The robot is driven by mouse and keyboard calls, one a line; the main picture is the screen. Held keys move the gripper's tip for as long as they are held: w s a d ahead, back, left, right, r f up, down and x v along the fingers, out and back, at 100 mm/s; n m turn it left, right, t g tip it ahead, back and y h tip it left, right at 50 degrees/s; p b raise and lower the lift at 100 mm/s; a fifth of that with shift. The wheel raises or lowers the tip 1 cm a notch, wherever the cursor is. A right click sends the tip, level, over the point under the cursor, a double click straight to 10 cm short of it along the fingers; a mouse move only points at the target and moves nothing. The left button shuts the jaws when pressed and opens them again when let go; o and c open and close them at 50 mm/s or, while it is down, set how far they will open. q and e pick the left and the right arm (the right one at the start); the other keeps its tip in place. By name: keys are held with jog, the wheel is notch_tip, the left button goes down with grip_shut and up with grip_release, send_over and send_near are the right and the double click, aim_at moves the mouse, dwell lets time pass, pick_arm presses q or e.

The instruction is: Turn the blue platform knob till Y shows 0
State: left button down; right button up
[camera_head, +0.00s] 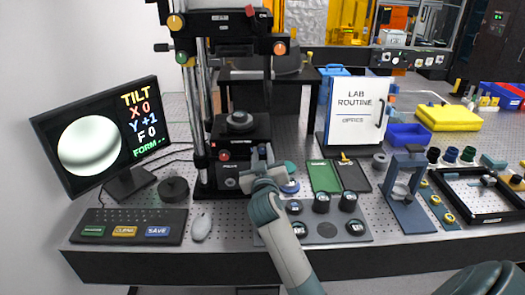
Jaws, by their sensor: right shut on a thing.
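The monitor (103,133) at the left reads TILT, X 0, Y +1, F 0 and FORM with dashes, beside a pale round image. The black interferometer stand (240,128) stands right of it, with a red knob (224,156) on its lower front. My right gripper (262,153) reaches up to the right side of the stand's lower platform and is shut there. My left gripper is out of view.
Teal and blue discs (290,187) lie close right of my gripper. A plate with several dark-knobbed parts (322,242), green and black trays (323,176) and a blue stand (406,208) occupy the right.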

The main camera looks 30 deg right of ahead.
jog(key=shift+r+n+p, duration=0.1)
jog(key=shift+n+p, duration=0.9)
jog(key=shift+n, duration=1.1)
jog(key=o, duration=1)
jog(key=shift+o, duration=0.2)
jog(key=shift+s+a, duration=0.25)
jog(key=shift+s, duration=0.1)
jog(key=b+v, duration=0.5)
jog(key=v, duration=1.1)
jog(key=shift+s, duration=0.3)
